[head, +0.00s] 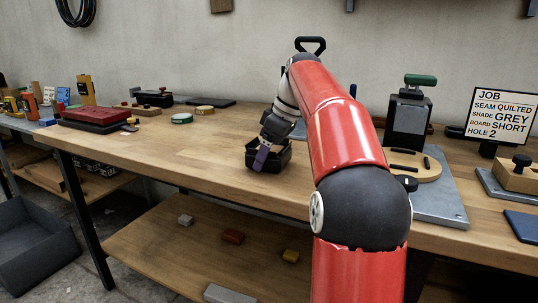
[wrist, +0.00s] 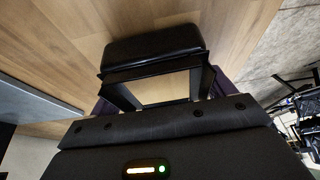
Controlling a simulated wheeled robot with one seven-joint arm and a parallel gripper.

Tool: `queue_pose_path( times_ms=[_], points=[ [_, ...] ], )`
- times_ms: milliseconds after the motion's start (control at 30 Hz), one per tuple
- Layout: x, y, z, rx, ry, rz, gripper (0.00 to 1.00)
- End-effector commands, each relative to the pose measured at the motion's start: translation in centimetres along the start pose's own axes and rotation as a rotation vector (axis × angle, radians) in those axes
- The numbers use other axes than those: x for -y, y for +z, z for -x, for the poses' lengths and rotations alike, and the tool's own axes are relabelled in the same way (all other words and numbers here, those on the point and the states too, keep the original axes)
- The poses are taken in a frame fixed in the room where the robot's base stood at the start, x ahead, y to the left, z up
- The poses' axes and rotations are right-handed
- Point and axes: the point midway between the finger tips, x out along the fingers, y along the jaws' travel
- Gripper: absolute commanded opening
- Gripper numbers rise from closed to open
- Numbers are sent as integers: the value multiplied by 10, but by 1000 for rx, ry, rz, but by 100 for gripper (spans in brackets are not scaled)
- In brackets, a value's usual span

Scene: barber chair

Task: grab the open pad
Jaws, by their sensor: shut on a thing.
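The open pad (head: 281,157) is a small black box-like thing near the front edge of the wooden bench (head: 205,158). In the wrist view its black padded part (wrist: 155,42) lies beyond an angular black frame, with a wood-coloured area showing inside. My gripper (head: 262,158) reaches down on it from above, its purple fingers at either side in the wrist view (wrist: 163,100). It is shut on the pad. The fingertip contact is partly hidden by the gripper body and frame. I cannot tell whether the pad touches the bench.
A grey press-like device (head: 408,118) with a green top stands right of my arm, near a job sign (head: 502,115). A red case (head: 94,118) and a black box (head: 152,98) lie at the left. The bench left of the pad is clear. A lower shelf (head: 190,262) holds small blocks.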

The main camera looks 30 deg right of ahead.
Motion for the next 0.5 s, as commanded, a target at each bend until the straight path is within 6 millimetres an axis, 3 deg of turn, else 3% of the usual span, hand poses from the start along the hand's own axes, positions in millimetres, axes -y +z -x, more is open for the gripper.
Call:
queue_pose_path(
  times_ms=[267,500],
  points=[
    [-1,-21,49,-4,5,2,53],
    [-2,-33,76,-3,2,2,53]
  ],
)
